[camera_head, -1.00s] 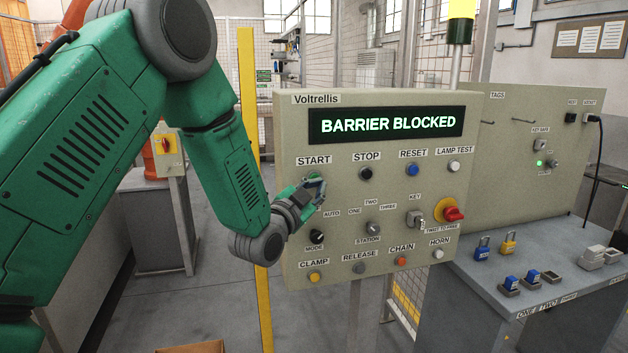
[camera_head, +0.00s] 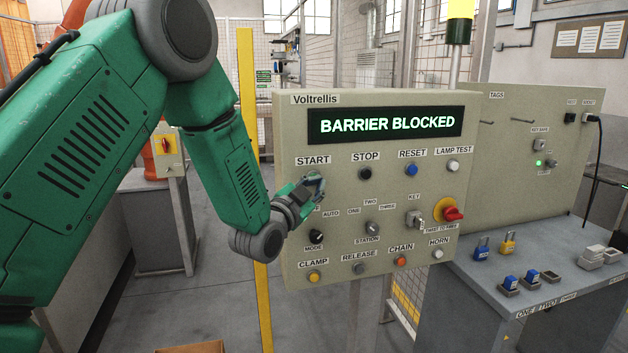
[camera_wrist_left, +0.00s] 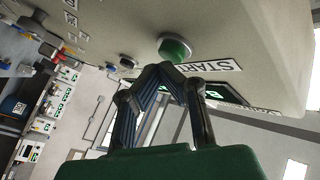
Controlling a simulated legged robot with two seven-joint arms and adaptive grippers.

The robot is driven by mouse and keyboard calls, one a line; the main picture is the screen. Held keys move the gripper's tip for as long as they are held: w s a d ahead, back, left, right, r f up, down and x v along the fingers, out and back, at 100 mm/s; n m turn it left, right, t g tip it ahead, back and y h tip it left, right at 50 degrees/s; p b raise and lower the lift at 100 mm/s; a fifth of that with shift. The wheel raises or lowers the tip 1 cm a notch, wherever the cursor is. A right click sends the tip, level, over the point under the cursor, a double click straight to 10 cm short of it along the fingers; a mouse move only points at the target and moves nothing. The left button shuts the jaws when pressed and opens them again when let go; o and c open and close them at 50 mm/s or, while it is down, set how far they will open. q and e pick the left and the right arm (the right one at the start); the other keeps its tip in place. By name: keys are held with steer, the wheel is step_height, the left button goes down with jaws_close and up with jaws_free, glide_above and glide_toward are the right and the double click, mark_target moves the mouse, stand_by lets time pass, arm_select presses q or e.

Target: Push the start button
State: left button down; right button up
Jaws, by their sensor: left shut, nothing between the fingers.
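The control panel (camera_head: 290,245) stands in the middle of the head view, and its display (camera_head: 387,124) reads "BARRIER BLOCKED". The START label (camera_head: 313,160) is at its upper left. My left gripper (camera_head: 316,184) is shut and empty at the panel face just below this label, hiding most of the start button in the head view. In the left wrist view the green start button (camera_wrist_left: 174,48) shows beside the START label, close beyond the shut fingertips (camera_wrist_left: 160,68). I cannot tell whether the fingertips touch it. My right gripper is not in view.
The STOP button (camera_head: 366,173), blue RESET button (camera_head: 411,170), MODE knob (camera_head: 317,236) and red emergency knob (camera_head: 453,214) share the panel. A grey bench (camera_head: 470,275) with padlocks (camera_head: 482,248) stands at right. A yellow post (camera_head: 248,120) rises behind my left arm.

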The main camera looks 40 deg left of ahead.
arm_select(q)
steer(key=shift+w, duration=0.15)
steer(key=shift+w+a, duration=0.2)
steer(key=shift+a, duration=0.05)
stand_by(0.4)
steer(key=shift+s+d, duration=0.65)
steer(key=shift+d, duration=0.1)
steer(key=s+d+b, duration=0.1)
steer(key=s+d, duration=0.3)
steer(key=shift+d, duration=0.3)
stand_by(0.3)
stand_by(0.8)
